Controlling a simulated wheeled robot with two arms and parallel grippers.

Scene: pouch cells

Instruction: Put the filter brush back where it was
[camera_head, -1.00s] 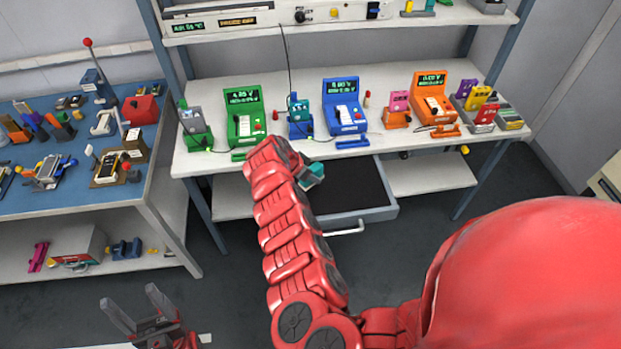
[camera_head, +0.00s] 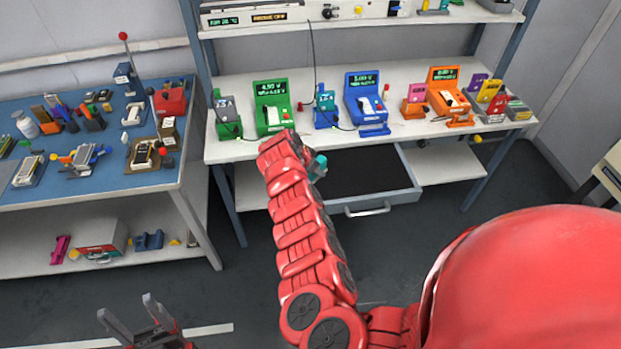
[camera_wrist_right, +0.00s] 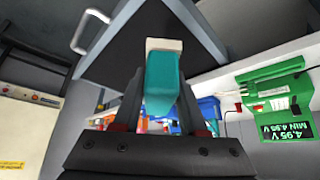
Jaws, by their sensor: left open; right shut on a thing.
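A teal block-like piece with a pale beige end, likely the filter brush (camera_wrist_right: 163,80), is clamped between the fingers of my right gripper (camera_wrist_right: 161,100). Its teal side also shows in the head view (camera_head: 318,167), just past the end of my right arm. It is held in the air near the front edge of the shelf bench, by the left end of an open drawer (camera_head: 407,195). My right gripper itself is mostly hidden behind my arm in the head view. My left gripper (camera_head: 135,312) is open and empty at the bottom left, above the floor.
The white bench (camera_head: 238,152) carries a green charger (camera_head: 271,107), a blue one (camera_head: 366,103), an orange one (camera_head: 450,95) and small coloured cell holders. The drawer's dark inside looks empty. A blue-topped table (camera_head: 120,185) at the left is crowded with tools.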

